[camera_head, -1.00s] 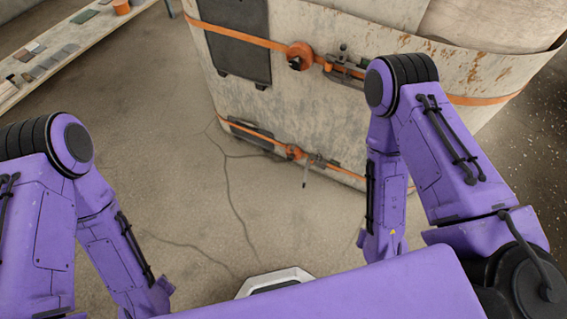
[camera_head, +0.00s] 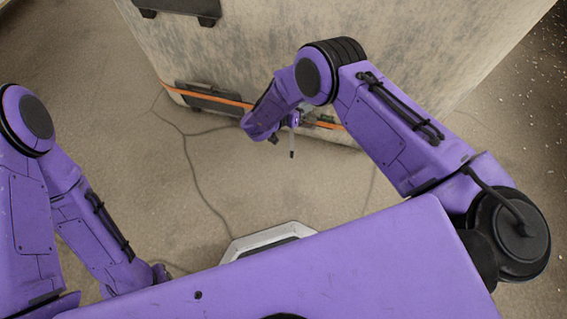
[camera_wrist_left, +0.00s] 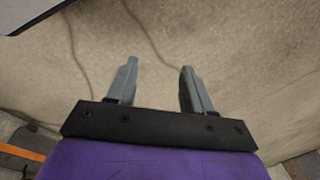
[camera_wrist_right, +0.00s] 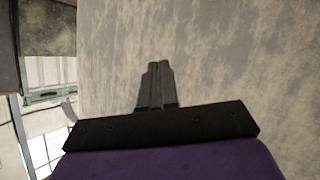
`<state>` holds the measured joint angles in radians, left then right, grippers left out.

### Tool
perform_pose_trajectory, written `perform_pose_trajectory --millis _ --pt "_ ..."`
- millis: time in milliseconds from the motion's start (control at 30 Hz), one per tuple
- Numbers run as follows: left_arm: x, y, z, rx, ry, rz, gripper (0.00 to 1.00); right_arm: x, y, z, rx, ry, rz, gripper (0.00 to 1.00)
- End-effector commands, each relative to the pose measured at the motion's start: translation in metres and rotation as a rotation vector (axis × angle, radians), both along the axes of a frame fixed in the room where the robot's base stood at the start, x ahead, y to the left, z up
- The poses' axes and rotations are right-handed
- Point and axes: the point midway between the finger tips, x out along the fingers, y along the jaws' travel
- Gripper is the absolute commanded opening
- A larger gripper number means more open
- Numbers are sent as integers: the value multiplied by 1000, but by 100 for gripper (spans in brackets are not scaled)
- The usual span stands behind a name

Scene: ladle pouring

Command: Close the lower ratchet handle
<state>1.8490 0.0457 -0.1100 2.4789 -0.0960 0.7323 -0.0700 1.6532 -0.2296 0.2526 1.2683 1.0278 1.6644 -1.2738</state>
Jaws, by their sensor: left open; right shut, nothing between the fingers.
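The lower ratchet (camera_head: 311,118) sits on the lower orange strap, low on the pale bag's front wall. A thin handle (camera_head: 292,148) appears to hang down and outward from it. My right arm hides much of the ratchet. My right gripper (camera_head: 273,138) is beside the handle, on its left in the head view; I cannot tell if they touch. In the right wrist view its dark fingers (camera_wrist_right: 158,85) are shut and empty, pointing along the bag wall. My left gripper (camera_wrist_left: 158,82) is open and empty over bare floor, well away from the bag.
The big pale bag (camera_head: 400,60) fills the top of the head view. The lower orange strap (camera_head: 236,102) runs across it, with a dark plate (camera_head: 205,98) behind it at left. The cracked concrete floor (camera_head: 190,180) in front is clear.

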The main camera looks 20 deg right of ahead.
Motion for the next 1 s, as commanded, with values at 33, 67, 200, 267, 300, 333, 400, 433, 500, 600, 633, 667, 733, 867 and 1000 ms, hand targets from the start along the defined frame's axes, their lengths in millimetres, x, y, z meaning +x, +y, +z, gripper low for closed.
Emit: perform_pose_trajectory --millis 33,67,200,267,300,333,400,433,500,600,633,667,733,867,1000 --pt "-3 1 -60 -7 31 -26 51 11 23 -52 36 20 -75 0" --pt "-6 2 -75 -13 52 -43 51 15 36 -62 66 47 -121 0" --pt "-17 5 -129 -35 141 -113 51 22 100 -100 260 201 -264 0" --pt "-21 6 -144 -42 168 -134 51 23 122 -108 347 263 -292 0" --pt "-23 6 -150 -46 185 -146 51 23 135 -111 396 298 -300 0" --pt "-24 7 -154 -49 193 -153 51 23 143 -112 427 320 -303 0" --pt "-27 8 -157 -52 209 -163 51 23 156 -112 481 359 -306 0" --pt "-27 8 -158 -52 212 -166 51 23 159 -111 495 369 -305 0" --pt "-27 9 -157 -53 214 -171 51 22 161 -112 511 382 -305 0" --pt "-25 10 -157 -46 204 -172 51 20 153 -119 510 386 -305 0" --pt "-25 11 -159 -44 200 -172 51 19 150 -124 510 386 -305 0" --pt "-24 12 -160 -40 195 -173 51 18 146 -129 509 386 -305 0" --pt "-19 15 -167 -26 170 -177 51 16 136 -143 508 385 -305 0" --pt "-9 24 -178 7 115 -181 51 12 119 -167 508 385 -305 0" --pt "5 35 -192 50 42 -192 51 8 101 -192 507 383 -305 0"
